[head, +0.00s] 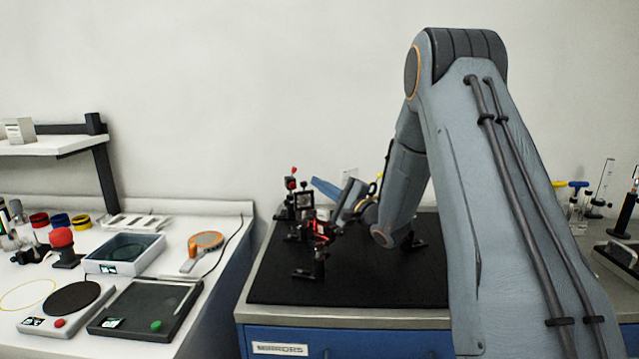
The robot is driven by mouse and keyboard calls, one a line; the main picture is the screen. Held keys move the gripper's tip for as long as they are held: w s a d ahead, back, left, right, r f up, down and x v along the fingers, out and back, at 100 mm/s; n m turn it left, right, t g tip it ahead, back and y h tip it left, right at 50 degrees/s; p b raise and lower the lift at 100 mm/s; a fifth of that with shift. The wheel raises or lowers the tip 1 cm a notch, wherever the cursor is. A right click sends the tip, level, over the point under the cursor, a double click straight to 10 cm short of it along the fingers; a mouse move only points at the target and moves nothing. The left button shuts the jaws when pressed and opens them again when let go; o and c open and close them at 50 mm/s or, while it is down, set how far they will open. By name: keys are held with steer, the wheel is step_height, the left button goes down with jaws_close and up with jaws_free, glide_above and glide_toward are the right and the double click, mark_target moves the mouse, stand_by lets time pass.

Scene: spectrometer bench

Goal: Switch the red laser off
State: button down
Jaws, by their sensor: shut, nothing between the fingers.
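My gripper (335,222) is small and dark at the end of my arm, low over the black breadboard. It is shut and appears to hold nothing. Just left of its tips is a dark optical mount (307,272) with a bright red part (320,229) near its top. I cannot tell whether the tips touch it. Another dark post with a red top (291,182) stands behind and to the left. I cannot tell which of these is the red laser, and its switch is not discernible. My arm hides the right part of the breadboard.
The black breadboard (350,288) lies on a bench with blue drawers labelled MIRRORS (280,349). A blue slanted piece (326,189) is behind the mounts. The left white bench carries a scale-like device (145,308), trays and a red-topped item (61,238). The breadboard's front is clear.

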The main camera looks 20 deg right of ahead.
steer(key=p+x, duration=0.1)
steer(key=x, duration=0.6)
steer(key=shift+w+p, duration=0.25)
steer(key=shift+p, duration=0.15)
